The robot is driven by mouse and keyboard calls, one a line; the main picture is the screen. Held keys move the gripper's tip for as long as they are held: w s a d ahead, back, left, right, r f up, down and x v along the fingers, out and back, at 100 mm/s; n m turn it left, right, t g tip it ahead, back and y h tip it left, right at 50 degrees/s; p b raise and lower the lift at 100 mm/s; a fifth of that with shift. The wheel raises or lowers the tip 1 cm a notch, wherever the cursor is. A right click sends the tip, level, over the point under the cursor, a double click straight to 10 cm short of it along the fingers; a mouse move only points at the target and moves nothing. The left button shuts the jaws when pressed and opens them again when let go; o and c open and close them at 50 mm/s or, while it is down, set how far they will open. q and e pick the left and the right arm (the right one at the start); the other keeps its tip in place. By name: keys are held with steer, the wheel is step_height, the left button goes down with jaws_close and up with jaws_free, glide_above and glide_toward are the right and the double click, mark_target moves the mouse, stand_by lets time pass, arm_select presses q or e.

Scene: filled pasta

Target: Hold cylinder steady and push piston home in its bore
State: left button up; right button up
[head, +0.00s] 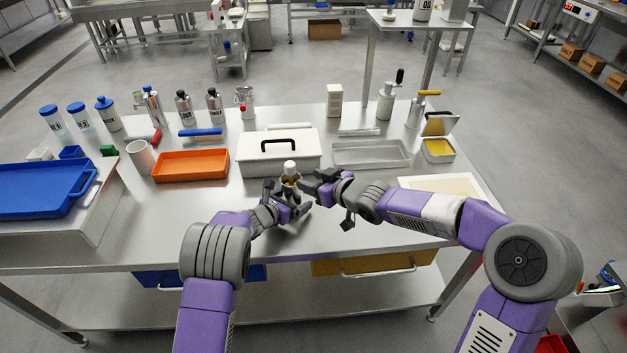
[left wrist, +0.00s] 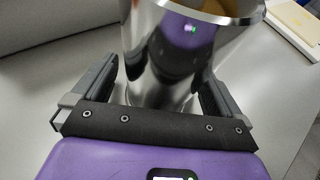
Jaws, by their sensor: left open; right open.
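The shiny metal cylinder (head: 289,186) stands upright near the middle of the steel table, small and partly hidden by my grippers in the head view. A white piece, which looks like the piston (head: 290,167), shows at its top; how deep it sits I cannot tell. In the left wrist view the cylinder (left wrist: 165,65) stands between the two fingers of my left gripper (left wrist: 163,92), its bright rim at the top. My left gripper (head: 286,199) is open around it, with a finger on either side. My right gripper (head: 325,195) is open just right of the cylinder.
A white lidded box (head: 262,158) with a black handle stands close behind the cylinder. An orange tray (head: 190,166) lies to the left and a clear tray (head: 371,154) behind to the right. Bottles line the back.

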arm_select(q)
steer(key=v, duration=1.2)
steer(key=shift+w+r, duration=0.1)
